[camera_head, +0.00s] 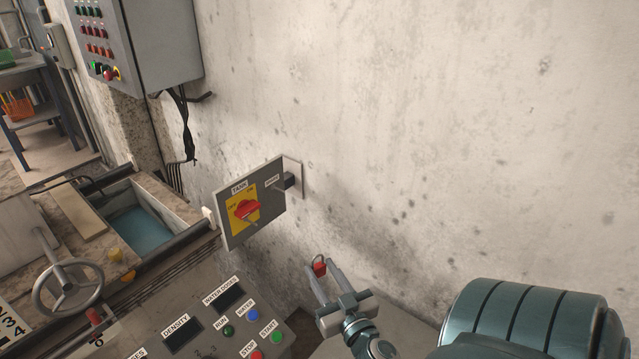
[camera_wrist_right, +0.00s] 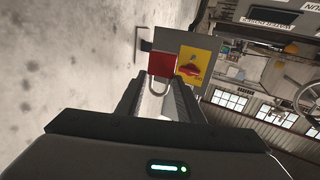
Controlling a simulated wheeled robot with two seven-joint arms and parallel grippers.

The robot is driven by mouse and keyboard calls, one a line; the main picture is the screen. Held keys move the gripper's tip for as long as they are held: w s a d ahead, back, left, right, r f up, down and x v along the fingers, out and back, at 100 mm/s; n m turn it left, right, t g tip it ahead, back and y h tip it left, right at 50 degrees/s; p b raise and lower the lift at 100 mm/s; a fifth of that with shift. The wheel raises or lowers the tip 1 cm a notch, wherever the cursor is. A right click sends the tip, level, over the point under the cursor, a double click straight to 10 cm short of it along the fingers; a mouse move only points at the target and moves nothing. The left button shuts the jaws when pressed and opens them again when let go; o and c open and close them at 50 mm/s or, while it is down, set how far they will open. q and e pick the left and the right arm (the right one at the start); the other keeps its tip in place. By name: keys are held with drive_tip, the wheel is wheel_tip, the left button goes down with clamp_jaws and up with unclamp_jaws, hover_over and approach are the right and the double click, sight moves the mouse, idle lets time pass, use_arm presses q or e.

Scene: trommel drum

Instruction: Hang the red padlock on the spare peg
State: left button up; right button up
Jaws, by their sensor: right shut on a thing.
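The red padlock (camera_head: 319,268) is held at the fingertips of my right gripper (camera_head: 323,277). In the wrist view the red body of the padlock (camera_wrist_right: 162,64) is beyond the fingertips, and its grey shackle lies between the fingers of the right gripper (camera_wrist_right: 157,88). A dark peg (camera_head: 290,181) sticks out from a pale plate on the wall, at the right edge of the grey tank panel (camera_head: 265,203). A small label, too small to read surely, is beside it. The padlock is apart from the peg, below and right of it in the head view. My left gripper is not in view.
The tank panel carries a red rotary switch (camera_head: 246,210) on a yellow plate. A control console (camera_head: 205,325) with buttons is below it. A handwheel (camera_head: 68,288) and a water tank (camera_head: 140,222) are at left. The concrete wall (camera_head: 450,120) is bare at right.

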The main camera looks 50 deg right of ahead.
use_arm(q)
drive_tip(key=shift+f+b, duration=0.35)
use_arm(e)
drive_tip(key=shift+s+d, duration=0.2)
drive_tip(key=shift+s, duration=2.05)
